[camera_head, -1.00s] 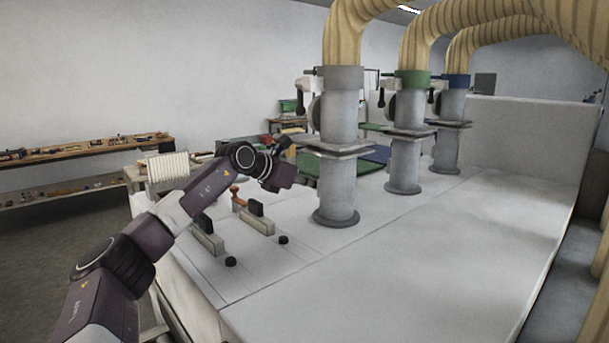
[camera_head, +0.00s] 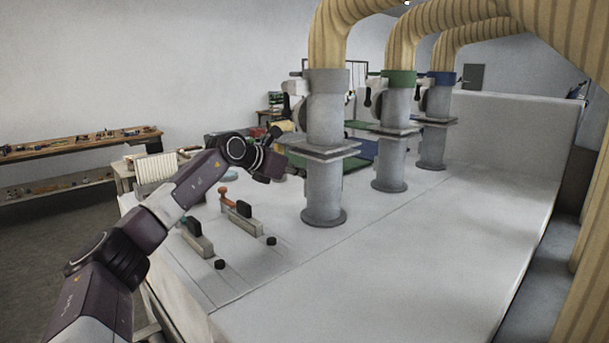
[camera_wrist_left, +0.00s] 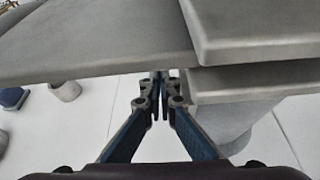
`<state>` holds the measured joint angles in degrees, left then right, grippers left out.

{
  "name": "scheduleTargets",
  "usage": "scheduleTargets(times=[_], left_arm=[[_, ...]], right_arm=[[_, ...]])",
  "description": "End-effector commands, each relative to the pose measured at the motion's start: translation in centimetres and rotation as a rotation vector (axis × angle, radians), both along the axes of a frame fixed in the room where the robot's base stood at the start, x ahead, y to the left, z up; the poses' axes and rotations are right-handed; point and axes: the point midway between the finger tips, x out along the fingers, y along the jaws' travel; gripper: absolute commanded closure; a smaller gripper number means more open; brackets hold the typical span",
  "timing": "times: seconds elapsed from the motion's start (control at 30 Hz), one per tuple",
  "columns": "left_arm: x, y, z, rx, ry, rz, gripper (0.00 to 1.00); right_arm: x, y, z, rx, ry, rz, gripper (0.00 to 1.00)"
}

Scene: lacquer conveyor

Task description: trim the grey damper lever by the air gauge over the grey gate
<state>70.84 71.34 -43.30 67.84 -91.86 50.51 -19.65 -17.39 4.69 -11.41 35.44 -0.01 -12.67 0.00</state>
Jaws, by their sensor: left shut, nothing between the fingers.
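The grey gate (camera_head: 325,140) is the nearest duct, a grey cylinder with a grey collar and flat flange plates at mid-height. A white gauge-like fitting (camera_head: 297,87) sits on its upper left side. A dark lever (camera_head: 287,104) hangs just below that fitting. In the head view my left arm ends left of the gate, slightly below the plates, and its fingertips cannot be made out. In the left wrist view my left gripper (camera_wrist_left: 158,95) is shut and empty, its tips close to the edges of the grey plates (camera_wrist_left: 250,80). Whether they touch is unclear. My right gripper is out of view.
Green-collared (camera_head: 391,135) and blue-collared (camera_head: 435,125) gates stand behind to the right. Two slide handles (camera_head: 240,215) and black knobs lie on the white bench top (camera_head: 400,250) in front. The bench's right side is clear. Ribbed hoses (camera_head: 345,30) rise above.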

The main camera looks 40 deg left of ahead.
Motion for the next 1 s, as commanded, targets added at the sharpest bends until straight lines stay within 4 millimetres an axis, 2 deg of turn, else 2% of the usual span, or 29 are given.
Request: scheduleTargets(times=[0.23, 0.37, 0.8, 1.0], left_arm=[[-0.1, 0.0, -0.1, 0.0, 0.001, 0.0, 1.0], [-1.1, 0.2, 0.3, 0.001, 0.002, 0.002, 1.0], [-8.5, 0.6, 3.9, 0.003, 0.004, 0.002, 1.0], [-10.3, 0.7, 4.7, 0.001, 0.003, 0.0, 1.0]], right_arm=[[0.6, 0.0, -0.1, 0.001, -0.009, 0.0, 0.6], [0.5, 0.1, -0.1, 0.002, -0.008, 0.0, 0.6], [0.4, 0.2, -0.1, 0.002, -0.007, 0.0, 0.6], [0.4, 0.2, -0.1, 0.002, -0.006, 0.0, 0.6]])
